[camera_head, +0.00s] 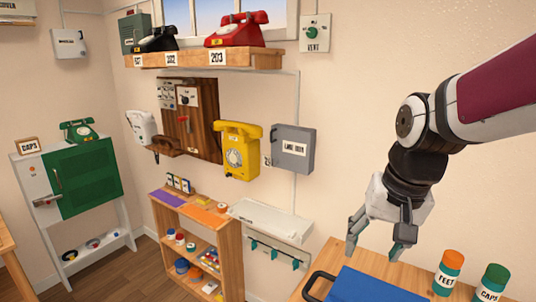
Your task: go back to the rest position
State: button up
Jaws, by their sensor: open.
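My gripper (378,248) is at the right, at the end of my arm. Its fingers point down and are spread apart, with nothing between them. It hangs above the wooden table at the lower right, over the back edge of a blue thing. The yellow dial phone (236,150) hangs on the wall to the left of my gripper, well apart from it. A red phone (237,29) and a black phone (157,39) sit on the wall shelf. A green phone (78,129) stands on the cabinet at the left.
A blue thing with a black handle (375,287) lies on the wooden table (318,265). Jars marked FEET (448,275) and CAPS (490,286) stand right of my gripper. A grey line box (293,149) is on the wall. A low wooden shelf unit (231,262) stands left of the table.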

jog(key=s+r+n+t, duration=0.2)
jog(key=s+r+n, duration=0.1)
jog(key=s, duration=1.1)
jog(key=shift+d+r+t+h, duration=0.2)
jog(key=shift+r+t+h, duration=0.1)
jog(key=shift+r, duration=0.1)
jog(key=shift+d, duration=0.15)
dwell(0.4)
